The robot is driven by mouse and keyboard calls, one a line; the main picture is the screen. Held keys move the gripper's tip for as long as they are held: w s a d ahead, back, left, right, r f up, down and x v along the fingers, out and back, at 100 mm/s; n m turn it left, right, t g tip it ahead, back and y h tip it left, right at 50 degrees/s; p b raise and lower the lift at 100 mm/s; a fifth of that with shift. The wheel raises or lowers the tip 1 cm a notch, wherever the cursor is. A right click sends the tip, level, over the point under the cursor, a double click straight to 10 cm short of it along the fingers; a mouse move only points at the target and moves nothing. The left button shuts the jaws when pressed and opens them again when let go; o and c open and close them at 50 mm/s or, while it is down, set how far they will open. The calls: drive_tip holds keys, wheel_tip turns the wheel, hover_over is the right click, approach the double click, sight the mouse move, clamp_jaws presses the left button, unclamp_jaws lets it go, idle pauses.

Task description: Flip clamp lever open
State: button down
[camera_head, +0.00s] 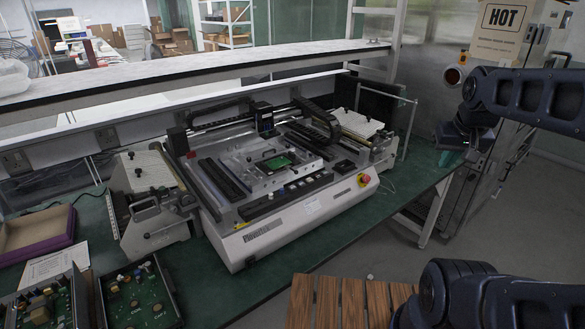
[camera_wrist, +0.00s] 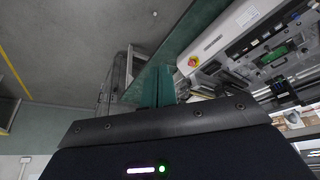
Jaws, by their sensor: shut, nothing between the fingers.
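A white and grey bench machine (camera_head: 290,215) stands on the green worktop, with a green circuit board (camera_head: 279,162) in a metal holder near its middle. A small dark bar (camera_head: 268,153) lies by the board; I cannot tell whether it is the clamp lever or how it is set. Black lever-like parts (camera_head: 147,207) also show on the left side unit. My gripper (camera_head: 452,142) is at the right, well apart from the machine. In the wrist view my gripper (camera_wrist: 158,84) is shut and empty, and the machine (camera_wrist: 235,32) shows at upper right.
A red and yellow stop button (camera_head: 363,180) sits on the machine's front right corner. A shelf (camera_head: 200,70) runs behind the machine. Open circuit-board boxes (camera_head: 140,292) and a purple tray (camera_head: 40,240) stand at left. A slatted wooden surface (camera_head: 340,300) is in front.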

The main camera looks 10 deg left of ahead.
drive_tip(key=w+a+r+m+g+y, duration=0.1)
drive_tip(key=w+a+m+g, duration=0.1)
drive_tip(key=w+a, duration=0.7)
drive_tip(key=w+a+r+m+g+y, duration=0.15)
drive_tip(key=w+a, duration=0.25)
drive_tip(key=w, duration=0.9)
drive_tip(key=w+a+f+m+g, duration=0.1)
drive_tip(key=w+a+f+g, duration=0.1)
drive_tip(key=w+a+f, duration=0.5)
drive_tip(key=w+a+f+m+g, duration=0.2)
drive_tip(key=w+a+f, duration=0.5)
drive_tip(key=a, duration=0.7)
drive_tip(key=shift+w+a+f, duration=0.15)
drive_tip(key=shift+w+f, duration=0.2)
drive_tip(key=shift+f, duration=0.15)
drive_tip(key=shift+h, duration=0.25)
